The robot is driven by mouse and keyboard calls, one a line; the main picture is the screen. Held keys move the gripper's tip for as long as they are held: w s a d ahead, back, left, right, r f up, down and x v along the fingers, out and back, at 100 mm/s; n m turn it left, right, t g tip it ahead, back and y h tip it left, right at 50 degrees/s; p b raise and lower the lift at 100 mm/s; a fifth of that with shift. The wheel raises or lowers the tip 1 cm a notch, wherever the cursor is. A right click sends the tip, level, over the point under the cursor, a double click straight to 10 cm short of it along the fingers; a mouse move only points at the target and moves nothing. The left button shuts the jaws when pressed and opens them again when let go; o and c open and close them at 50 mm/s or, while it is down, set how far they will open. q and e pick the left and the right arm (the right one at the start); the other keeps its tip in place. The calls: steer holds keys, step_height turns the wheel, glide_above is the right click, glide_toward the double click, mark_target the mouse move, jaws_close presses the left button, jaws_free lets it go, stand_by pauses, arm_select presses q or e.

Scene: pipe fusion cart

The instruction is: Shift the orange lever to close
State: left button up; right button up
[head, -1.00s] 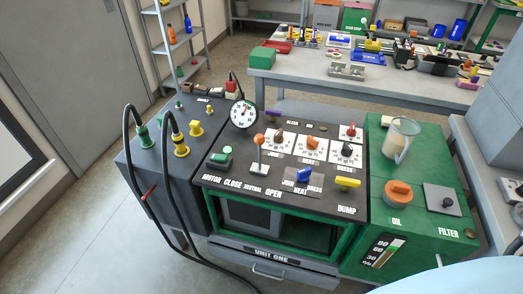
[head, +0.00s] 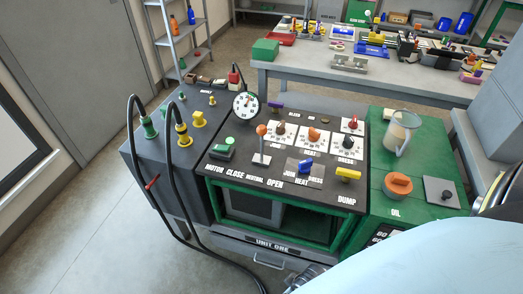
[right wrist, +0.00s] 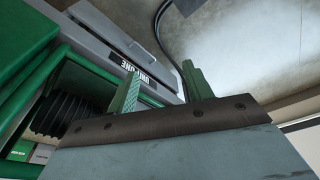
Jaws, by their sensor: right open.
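The orange lever (head: 261,131) is an orange ball on a pale upright stem, on the cart's black top panel in the head view. Its stem stands at the "NEUTRAL" label, between "CLOSE" (head: 235,173) on its left and "OPEN" (head: 275,183) on its right. My right gripper shows in the right wrist view (right wrist: 160,88) with its two green fingers apart and nothing between them. It is low at the cart's front, near the "UNIT ONE" drawer (right wrist: 138,60); the lever is not in that view. My left gripper is not in view.
Near the lever are a green motor button (head: 222,148), a gauge (head: 246,105), a blue handle (head: 305,166) and a yellow dump handle (head: 348,174). Black hoses (head: 172,200) loop down the cart's left side. A glass jug (head: 401,133) stands on the green right section.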

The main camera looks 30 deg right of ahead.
steer(key=w+r+t, duration=0.1)
steer(key=w+r, duration=0.2)
steer(key=r, duration=0.7)
steer(key=w+r+t, duration=0.1)
steer(key=w+r, duration=0.2)
steer(key=r, duration=0.7)
steer(key=m+t+h, duration=0.1)
steer(key=m+t, duration=0.2)
steer(key=t, duration=1.1)
glide_toward(264, 134)
steer(key=w, duration=1.1)
steer(key=shift+w+d+r, duration=0.1)
steer(key=shift+w+d, duration=0.25)
jaws_close()
